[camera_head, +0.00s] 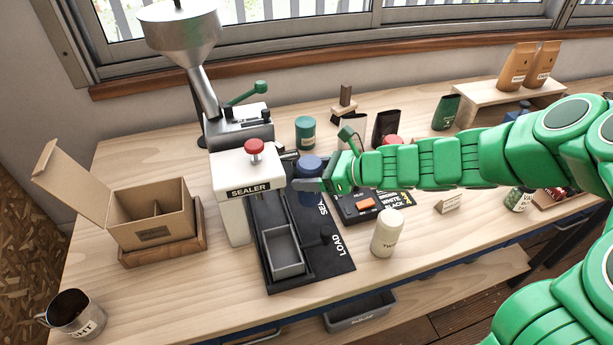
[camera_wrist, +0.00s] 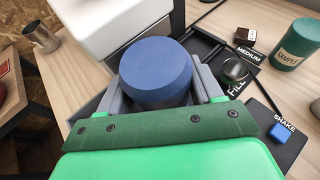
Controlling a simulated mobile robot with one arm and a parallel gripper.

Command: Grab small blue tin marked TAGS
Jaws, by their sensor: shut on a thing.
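The small blue tin (camera_head: 309,166) is at the right side of the white sealer, above the black mat. My gripper (camera_head: 308,185) is shut on it, coming in from the right. In the wrist view the tin's plain blue lid (camera_wrist: 157,70) fills the space between the two grey fingers. No TAGS marking is readable; the tin's lower side is hidden by the fingers. I cannot tell whether its base touches the mat.
The white sealer (camera_head: 245,176) stands close left of my gripper. A grey tray (camera_head: 286,262) lies in front on the black mat. A cream tin (camera_head: 387,234) stands front right. A teal tin (camera_head: 305,133) is behind. An open cardboard box (camera_head: 150,222) is at left.

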